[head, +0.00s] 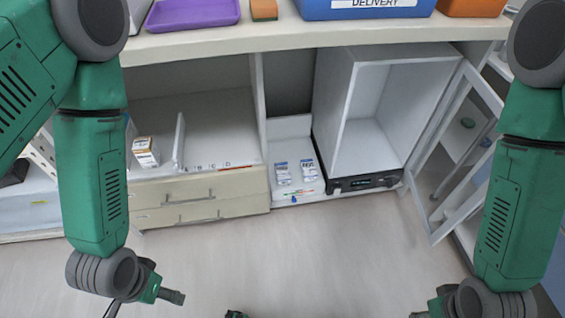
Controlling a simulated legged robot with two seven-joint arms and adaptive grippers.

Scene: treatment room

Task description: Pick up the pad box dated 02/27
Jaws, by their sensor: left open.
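Two small white-and-blue boxes stand side by side in the low middle bay under the counter, a left one (283,173) and a right one (308,169). Another white box with orange-brown parts (146,153) stands on the left shelf. The dates on all of them are too small to read, so I cannot tell which is dated 02/27. My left gripper (140,304) is open and empty at the lower left, above the floor and well apart from the boxes. My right gripper (432,309) is partly cut off at the bottom right, and its jaws are unclear.
An open, empty white cabinet (372,140) with a dark display base stands right of the bay, its door (450,165) swung outward. Drawers (200,198) sit below the left shelf. A blue DELIVERY bin (365,8) and purple tray (193,12) are on the counter. The floor is clear.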

